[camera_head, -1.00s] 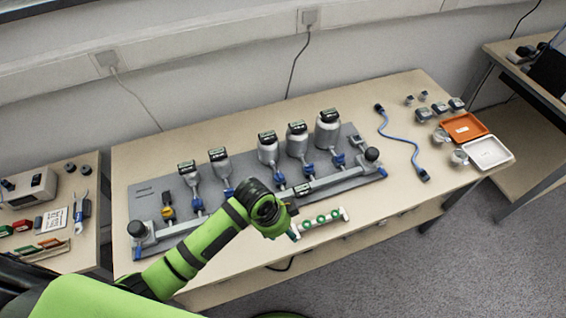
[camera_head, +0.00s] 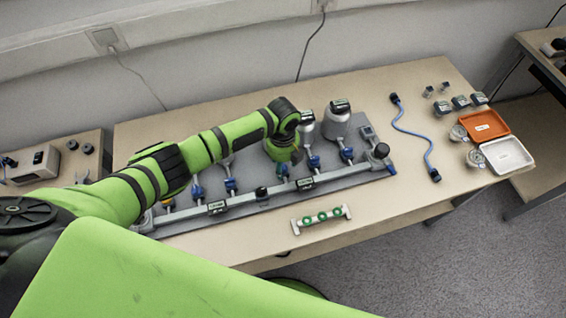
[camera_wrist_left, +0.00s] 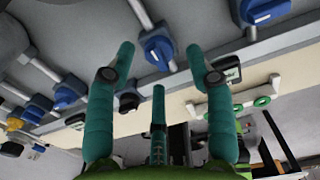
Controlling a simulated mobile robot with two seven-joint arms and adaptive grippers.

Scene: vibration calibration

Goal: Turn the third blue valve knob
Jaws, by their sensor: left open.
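A row of blue valve knobs runs along a grey board (camera_head: 360,182) on the table. The third blue knob from the left (camera_wrist_left: 158,48) lies between my left gripper's fingertips in the left wrist view, apart from both. My left gripper (camera_wrist_left: 160,54) is open and empty, its teal fingers either side of that knob. In the head view my left gripper (camera_head: 285,168) points down over the third knob and mostly hides it. The fourth blue knob (camera_head: 314,161) is just to its right; the second blue knob (camera_head: 231,184) is to its left. My right gripper is not in view.
A metal rail (camera_head: 335,174) runs in front. A white bar with green rings (camera_head: 321,218) lies nearer the front edge. A blue cable (camera_head: 412,132), orange tray (camera_head: 485,126) and white tray (camera_head: 508,155) are right.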

